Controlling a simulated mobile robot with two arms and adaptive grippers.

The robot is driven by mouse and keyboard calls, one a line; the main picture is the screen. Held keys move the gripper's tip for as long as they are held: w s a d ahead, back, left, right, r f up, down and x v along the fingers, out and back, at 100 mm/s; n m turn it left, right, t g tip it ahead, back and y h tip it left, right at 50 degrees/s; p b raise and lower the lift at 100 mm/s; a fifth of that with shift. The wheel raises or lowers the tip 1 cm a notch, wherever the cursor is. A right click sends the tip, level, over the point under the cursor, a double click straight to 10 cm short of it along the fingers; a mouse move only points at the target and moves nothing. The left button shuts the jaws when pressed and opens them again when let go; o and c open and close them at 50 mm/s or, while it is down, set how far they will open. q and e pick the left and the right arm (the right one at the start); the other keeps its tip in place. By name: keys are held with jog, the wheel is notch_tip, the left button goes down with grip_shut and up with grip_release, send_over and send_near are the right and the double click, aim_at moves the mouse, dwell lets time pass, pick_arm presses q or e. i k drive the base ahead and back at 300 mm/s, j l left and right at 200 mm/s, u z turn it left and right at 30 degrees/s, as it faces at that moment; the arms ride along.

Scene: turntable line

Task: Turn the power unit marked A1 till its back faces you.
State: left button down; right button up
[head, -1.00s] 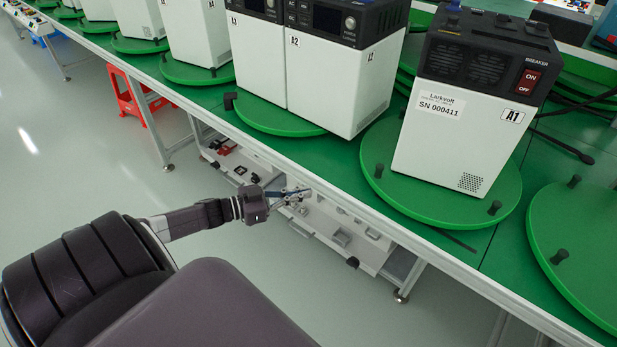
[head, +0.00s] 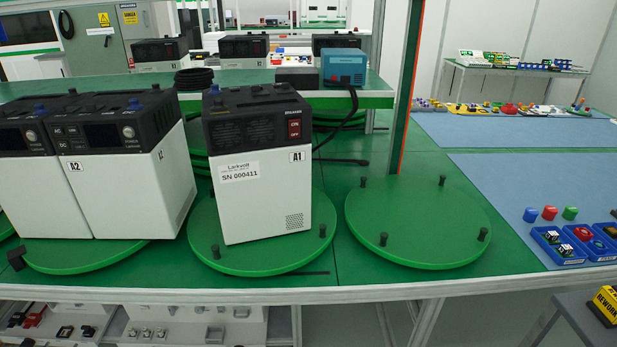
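The power unit marked A1 (head: 262,196) is a white box with a black top, standing upright on a round green turntable (head: 262,262) with dark pegs. The side facing me carries the serial label SN 000411, the A1 tag and a vent grid at lower right. A red breaker switch (head: 294,129) sits on the black upper part, and a dark cable shows behind on the right. Neither of my grippers shows in the head view now.
The unit marked A2 (head: 125,190) stands close on the left. An empty turntable (head: 415,225) with pegs lies on the right. Blue trays (head: 572,250) with small parts sit on a blue mat at far right. A shelf with more units is behind.

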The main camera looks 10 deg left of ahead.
aim_at(272, 256)
jog(key=i+l+z, duration=0.15)
jog(key=i+z, duration=0.2)
jog(key=z, duration=0.15)
jog(key=i+z, duration=0.35)
jog(key=z, duration=0.15)
